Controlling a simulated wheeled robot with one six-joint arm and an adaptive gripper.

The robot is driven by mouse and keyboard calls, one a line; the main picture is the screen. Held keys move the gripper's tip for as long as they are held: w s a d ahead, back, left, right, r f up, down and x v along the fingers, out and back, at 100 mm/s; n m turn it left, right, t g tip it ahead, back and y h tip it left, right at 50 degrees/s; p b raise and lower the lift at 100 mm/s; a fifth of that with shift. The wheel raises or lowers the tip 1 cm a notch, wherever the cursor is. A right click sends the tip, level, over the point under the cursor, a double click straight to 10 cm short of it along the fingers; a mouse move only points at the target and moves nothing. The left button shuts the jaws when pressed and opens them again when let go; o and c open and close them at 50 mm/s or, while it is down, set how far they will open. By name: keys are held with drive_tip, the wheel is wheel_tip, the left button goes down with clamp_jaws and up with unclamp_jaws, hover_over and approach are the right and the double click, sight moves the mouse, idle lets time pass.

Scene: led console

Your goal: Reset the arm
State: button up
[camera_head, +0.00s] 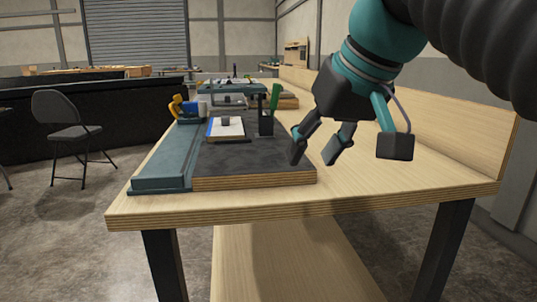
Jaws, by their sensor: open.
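My gripper (318,152) hangs from my teal and black arm at the upper right. Its dark fingers are spread apart with nothing between them. It appears in front of the right edge of a dark-topped board (248,164) on the wooden table (385,190). A small dark block (226,121) sits on a white pad (227,130) on the board, left of my gripper. Whether any finger touches the board cannot be told.
A teal rail (163,165) runs along the board's left side, with a blue and yellow item (188,109) near its far end. The table's right part is clear. A folding chair (68,130) stands left.

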drive_tip(key=s+d+f+m+h, duration=0.1)
drive_tip(key=s+d+f, duration=0.1)
drive_tip(key=f, duration=0.8)
drive_tip(key=s+d+f+m+h, duration=0.1)
drive_tip(key=s+d+f, duration=0.2)
drive_tip(key=f, duration=0.7)
drive_tip(key=s+d+f+m+h, duration=0.1)
drive_tip(key=d+f, duration=0.3)
drive_tip(key=f, duration=0.6)
drive_tip(key=shift+s+d+f, duration=0.15)
drive_tip(key=shift+s+d, duration=0.05)
drive_tip(key=shift+s, duration=0.5)
